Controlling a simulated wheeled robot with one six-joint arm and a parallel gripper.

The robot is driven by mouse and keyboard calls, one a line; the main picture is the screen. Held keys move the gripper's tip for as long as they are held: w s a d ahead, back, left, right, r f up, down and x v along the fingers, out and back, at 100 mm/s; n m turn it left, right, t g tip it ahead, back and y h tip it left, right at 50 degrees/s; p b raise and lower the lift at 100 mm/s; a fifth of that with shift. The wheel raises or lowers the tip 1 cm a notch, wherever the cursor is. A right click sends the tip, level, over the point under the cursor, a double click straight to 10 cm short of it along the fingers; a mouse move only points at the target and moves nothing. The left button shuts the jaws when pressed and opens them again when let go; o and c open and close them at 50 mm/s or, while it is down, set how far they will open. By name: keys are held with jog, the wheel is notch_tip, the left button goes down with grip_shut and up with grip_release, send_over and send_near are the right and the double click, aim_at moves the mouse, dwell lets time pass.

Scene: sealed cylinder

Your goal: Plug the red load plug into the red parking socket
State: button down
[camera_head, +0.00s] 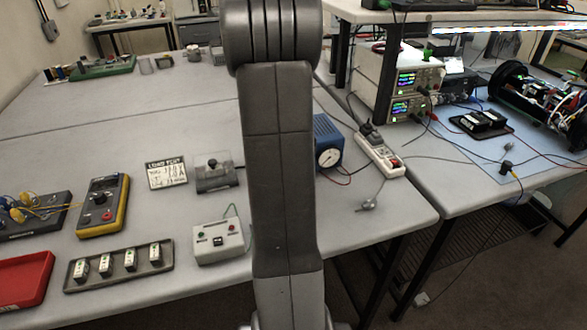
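I cannot pick out the red load plug with certainty. A small white box (218,243) stands on the table left of my arm, with a small red fitting (233,228) and a dark fitting on top and a green wire behind it. I cannot tell whether the red fitting is a socket or a plug. Thin red leads run from the blue meter (328,145) and across the blue mat (465,150) at the right. My own arm stands upright through the middle and hides part of the table. My gripper is out of view.
A grey tray with several small white modules (118,268), a red tray (22,280), a yellow multimeter (103,205) and a label card (166,173) lie at left. At right are a power strip (380,155), stacked instruments (410,90) and an open black cylinder (545,105). The left table's back is mostly clear.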

dwell(0.4)
jog(key=c, duration=1.2)
grip_release()
notch_tip(320, 180, up, 14)
jog(key=shift+f, duration=0.15)
notch_tip(320, 180, down, 14)
jog(key=shift+r, duration=0.1)
